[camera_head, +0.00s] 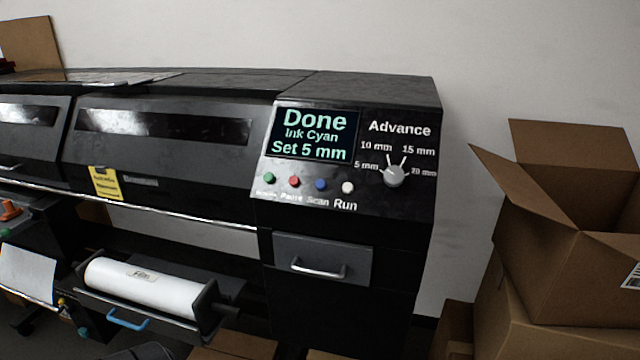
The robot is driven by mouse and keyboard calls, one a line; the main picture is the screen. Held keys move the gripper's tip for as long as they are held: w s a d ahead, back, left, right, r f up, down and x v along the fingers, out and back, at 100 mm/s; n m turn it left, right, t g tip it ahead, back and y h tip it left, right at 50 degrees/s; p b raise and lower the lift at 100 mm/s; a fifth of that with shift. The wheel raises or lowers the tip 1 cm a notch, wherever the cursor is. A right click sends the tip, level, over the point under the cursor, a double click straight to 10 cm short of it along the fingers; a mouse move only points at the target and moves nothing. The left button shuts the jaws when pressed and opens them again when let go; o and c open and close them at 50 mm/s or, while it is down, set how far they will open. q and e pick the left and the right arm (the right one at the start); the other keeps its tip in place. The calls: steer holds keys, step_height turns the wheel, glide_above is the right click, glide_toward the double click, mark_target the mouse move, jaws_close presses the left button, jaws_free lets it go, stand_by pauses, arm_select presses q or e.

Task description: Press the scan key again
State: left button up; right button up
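The scan key is the blue button (320,184) on the printer's sloped control panel (385,207), above the word Scan. A green button (269,178) and a red button (294,181) sit to its left, and a white button (347,187) above the word Run sits to its right. The screen (312,133) reads Done, Ink Cyan, Set 5 mm. The grey Advance dial (394,176) has marks from 5 to 20 mm; I cannot tell which its pointer meets. Neither gripper shows, and nothing covers the buttons.
A closed drawer with a metal handle (318,270) is below the panel. A white film roll (150,287) lies in a dark holder with a blue handle (128,321) at lower left. Open cardboard boxes (560,270) stand at right. The space before the panel is clear.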

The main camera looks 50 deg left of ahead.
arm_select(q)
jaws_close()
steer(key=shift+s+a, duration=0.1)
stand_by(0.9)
